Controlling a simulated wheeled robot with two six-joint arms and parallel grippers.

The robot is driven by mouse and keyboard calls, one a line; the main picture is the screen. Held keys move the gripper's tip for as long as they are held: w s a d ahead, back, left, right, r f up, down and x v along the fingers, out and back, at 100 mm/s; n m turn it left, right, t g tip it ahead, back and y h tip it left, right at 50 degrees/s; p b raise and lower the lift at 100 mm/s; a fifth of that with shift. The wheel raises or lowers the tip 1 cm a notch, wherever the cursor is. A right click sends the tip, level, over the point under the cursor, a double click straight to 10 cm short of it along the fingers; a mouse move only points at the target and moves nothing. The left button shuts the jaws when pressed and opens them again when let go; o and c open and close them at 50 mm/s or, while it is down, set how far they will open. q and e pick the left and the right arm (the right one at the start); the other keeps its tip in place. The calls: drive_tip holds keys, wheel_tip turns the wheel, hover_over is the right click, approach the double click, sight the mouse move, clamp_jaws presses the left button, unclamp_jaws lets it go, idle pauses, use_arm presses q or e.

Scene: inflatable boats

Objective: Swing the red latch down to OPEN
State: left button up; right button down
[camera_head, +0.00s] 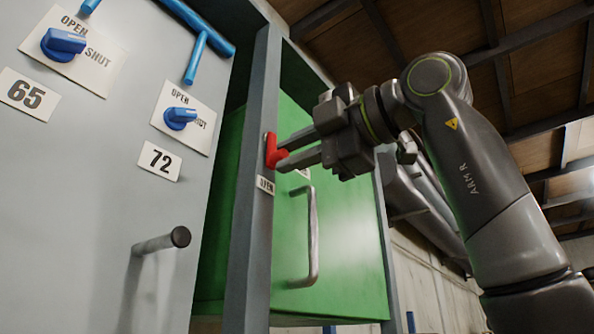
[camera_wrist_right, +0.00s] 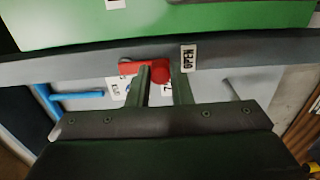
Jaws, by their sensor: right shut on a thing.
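The red latch (camera_head: 271,146) is on the grey upright post (camera_head: 250,215) beside the green door (camera_head: 345,230). Its arm points up along the post, away from the OPEN label (camera_head: 265,185) below it. My right gripper (camera_head: 284,152) reaches in from the right with its fingers at the latch, shut on its round end. In the right wrist view the red latch (camera_wrist_right: 135,67) shows at the fingertips, its arm pointing left, away from the OPEN label (camera_wrist_right: 188,58). The fingers partly hide it there. My left gripper is not in view.
A metal bar handle (camera_head: 312,235) stands out from the green door below my right gripper. On the grey panel at left are blue knobs (camera_head: 180,117) with OPEN/SHUT plates, a blue T-handle (camera_head: 196,55) and a grey peg (camera_head: 160,241).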

idle(0.5)
drive_tip(key=c, duration=1.3)
unclamp_jaws()
drive_tip(key=shift+d, duration=0.1)
drive_tip(key=b+v, duration=0.4)
drive_tip(key=v, duration=1.3)
drive_tip(key=shift+s, duration=0.1)
